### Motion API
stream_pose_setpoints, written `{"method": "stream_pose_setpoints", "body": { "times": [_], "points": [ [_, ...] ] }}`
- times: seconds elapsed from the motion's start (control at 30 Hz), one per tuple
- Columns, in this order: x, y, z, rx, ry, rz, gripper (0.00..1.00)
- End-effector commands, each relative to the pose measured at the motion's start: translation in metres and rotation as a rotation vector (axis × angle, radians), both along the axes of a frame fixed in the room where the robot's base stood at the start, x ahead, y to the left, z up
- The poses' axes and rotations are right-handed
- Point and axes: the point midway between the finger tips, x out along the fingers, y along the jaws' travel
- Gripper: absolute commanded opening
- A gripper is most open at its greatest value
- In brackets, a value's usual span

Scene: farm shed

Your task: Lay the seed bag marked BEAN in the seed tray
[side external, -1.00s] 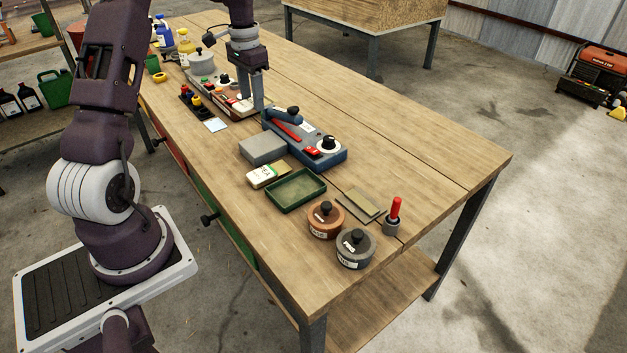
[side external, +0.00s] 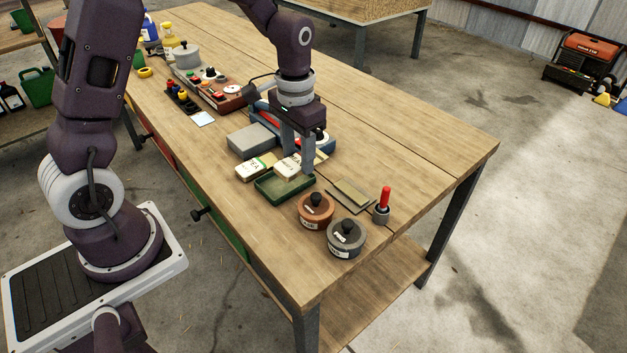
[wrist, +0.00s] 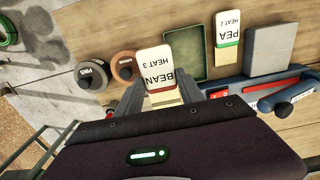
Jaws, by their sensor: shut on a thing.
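In the side view the held bag (side external: 291,167) is over the back part of the green seed tray (side external: 268,195). Whether it touches the tray is unclear. The tray (wrist: 199,70) looks empty in the wrist view, partly hidden behind the bag.
A bag marked PEA (wrist: 227,38) lies beside the tray, near a grey block (side external: 253,141). A blue device (side external: 262,113) stands behind my gripper. A brown lidded pot (side external: 315,210), a grey lidded pot (side external: 346,238) and a red-handled tool (side external: 383,200) stand to the right.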

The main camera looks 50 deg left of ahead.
Motion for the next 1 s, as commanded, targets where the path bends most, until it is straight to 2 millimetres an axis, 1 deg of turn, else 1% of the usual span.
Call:
{"method": "stream_pose_setpoints", "body": {
  "times": [0.03, 0.1, 0.2, 0.23, 0.37, 0.5, 0.7, 0.83, 1.0],
  "points": [
    [-0.002, 0.016, -0.005, 0.0, 0.002, 0.009, 0.0],
    [-0.002, 0.035, -0.009, 0.0, 0.0, 0.008, 0.0],
    [-0.002, 0.055, -0.013, 0.0, 0.0, 0.005, 0.0],
    [-0.002, 0.058, -0.015, 0.0, 0.001, 0.004, 0.0],
    [-0.002, 0.061, -0.026, 0.0, 0.002, -0.001, 0.0],
    [-0.003, 0.06, -0.047, -0.001, 0.004, 0.0, 0.0],
    [-0.002, 0.06, -0.071, 0.0, 0.002, 0.0, 0.0],
    [-0.002, 0.06, -0.079, 0.0, 0.0, 0.0, 0.0],
    [-0.002, 0.06, -0.082, 0.001, 0.0, 0.0, 0.0]
  ]
}}
